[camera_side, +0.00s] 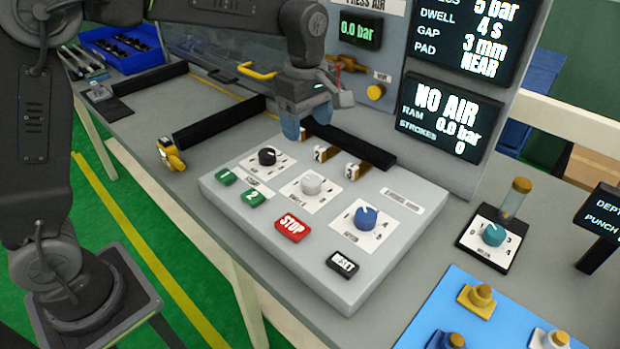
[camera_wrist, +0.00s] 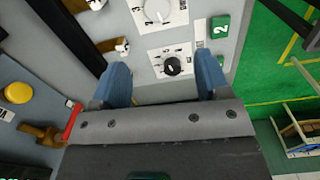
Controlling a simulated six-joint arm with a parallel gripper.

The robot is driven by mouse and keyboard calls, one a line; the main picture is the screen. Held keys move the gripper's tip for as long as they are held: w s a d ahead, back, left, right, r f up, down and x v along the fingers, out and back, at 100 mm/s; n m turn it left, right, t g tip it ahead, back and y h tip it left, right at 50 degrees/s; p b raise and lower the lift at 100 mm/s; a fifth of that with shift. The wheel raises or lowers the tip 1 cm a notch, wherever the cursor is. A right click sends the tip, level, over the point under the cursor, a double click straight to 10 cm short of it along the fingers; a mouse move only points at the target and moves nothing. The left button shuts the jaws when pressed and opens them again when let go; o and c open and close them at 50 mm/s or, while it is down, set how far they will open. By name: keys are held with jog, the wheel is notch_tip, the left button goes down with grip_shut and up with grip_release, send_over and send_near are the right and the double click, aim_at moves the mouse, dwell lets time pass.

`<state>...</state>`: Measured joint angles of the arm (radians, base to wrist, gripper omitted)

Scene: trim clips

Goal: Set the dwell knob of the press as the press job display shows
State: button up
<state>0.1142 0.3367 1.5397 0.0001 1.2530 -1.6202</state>
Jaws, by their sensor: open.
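The job display (camera_side: 463,38) reads dwell 4 s, gap 3 mm, pad near and 5 bar on a partly cut-off top line. The grey press panel (camera_side: 340,285) carries a black knob (camera_side: 267,156), a white knob (camera_side: 312,183) and a blue knob (camera_side: 366,217), each on a white scale plate. Their labels are too blurred to tell which is dwell. My gripper (camera_side: 305,118) is open and empty above the panel's back edge. In the wrist view the black knob (camera_wrist: 172,66) appears between the blue fingertips, apart from them, and the white knob (camera_wrist: 158,10) lies beyond.
The panel also has green buttons 1 (camera_side: 227,177) and 2 (camera_side: 252,198), a red STOP button (camera_side: 292,227) and a black button (camera_side: 343,264). A second display (camera_side: 443,118) reads NO AIR. A teal knob (camera_side: 493,234) stands on a separate black plate at right.

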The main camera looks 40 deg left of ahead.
aim_at(310, 179)
jog(key=shift+n, duration=0.3)
jog(key=f, duration=1.4)
jog(key=shift+w+d+f, duration=0.1)
jog(key=shift+w+f, duration=0.05)
jog(key=shift+w, duration=0.1)
jog(key=c, duration=0.9)
